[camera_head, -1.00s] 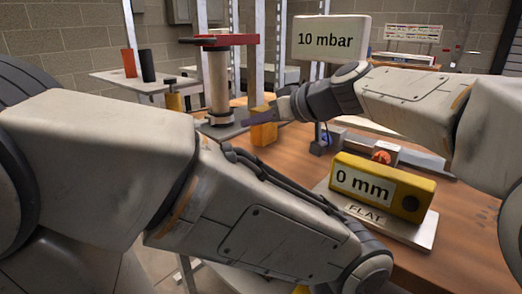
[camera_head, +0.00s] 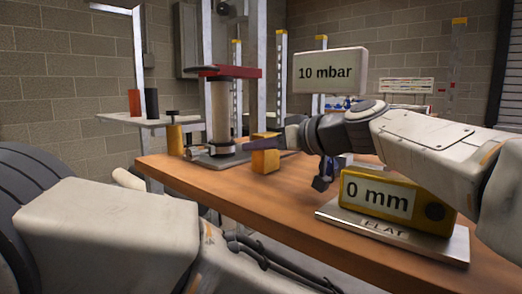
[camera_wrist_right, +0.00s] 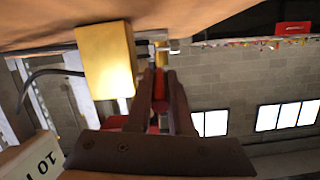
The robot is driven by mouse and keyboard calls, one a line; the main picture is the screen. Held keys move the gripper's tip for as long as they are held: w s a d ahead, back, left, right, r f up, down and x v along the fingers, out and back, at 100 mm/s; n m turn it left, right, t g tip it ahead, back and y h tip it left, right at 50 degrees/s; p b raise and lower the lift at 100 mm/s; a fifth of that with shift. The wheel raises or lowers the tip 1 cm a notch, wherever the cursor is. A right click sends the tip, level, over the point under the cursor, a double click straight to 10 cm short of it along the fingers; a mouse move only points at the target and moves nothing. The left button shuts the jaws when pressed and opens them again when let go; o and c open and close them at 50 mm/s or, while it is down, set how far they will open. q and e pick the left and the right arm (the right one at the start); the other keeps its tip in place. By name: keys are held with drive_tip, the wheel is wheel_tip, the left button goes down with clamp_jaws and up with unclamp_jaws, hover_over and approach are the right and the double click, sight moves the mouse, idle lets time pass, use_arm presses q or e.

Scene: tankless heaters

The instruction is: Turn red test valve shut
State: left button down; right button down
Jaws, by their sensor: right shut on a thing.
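The red test valve (camera_wrist_right: 159,88) shows in the right wrist view as a small red part between the fingers of my right gripper (camera_wrist_right: 160,92). The fingers are shut on it. In the head view my right gripper (camera_head: 258,145) reaches left past a yellow block (camera_head: 265,160); the valve is hidden there. The same yellow block (camera_wrist_right: 107,62) stands close beside the fingers in the wrist view. The valve's angle cannot be made out. My left arm crosses the lower left of the head view, and its gripper is out of frame.
A white "10 mbar" sign (camera_head: 331,71) stands behind my right wrist. A yellow "0 mm" gauge (camera_head: 378,195) sits on a metal "FLAT" plate (camera_head: 448,247) at the front right. A pale column with a red top bar (camera_head: 228,72) stands at the left. The wooden bench (camera_head: 240,190) is clear in front.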

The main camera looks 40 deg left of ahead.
drive_tip(key=shift+s, duration=0.1)
drive_tip(key=c, duration=1.1)
unclamp_jaws()
drive_tip(key=shift+r, duration=0.25)
wheel_tip(320, 180, up, 5)
drive_tip(key=p, duration=0.3)
drive_tip(key=shift+d+f, duration=0.15)
drive_tip(key=shift+f, duration=0.05)
drive_tip(key=r+v, duration=0.1)
drive_tip(key=v, duration=0.3)
drive_tip(key=p+v, duration=0.1)
drive_tip(key=v, duration=0.3)
drive_tip(key=r+v, duration=0.1)
drive_tip(key=v, duration=0.3)
drive_tip(key=shift+w+r, duration=0.3)
drive_tip(key=shift+r, duration=0.15)
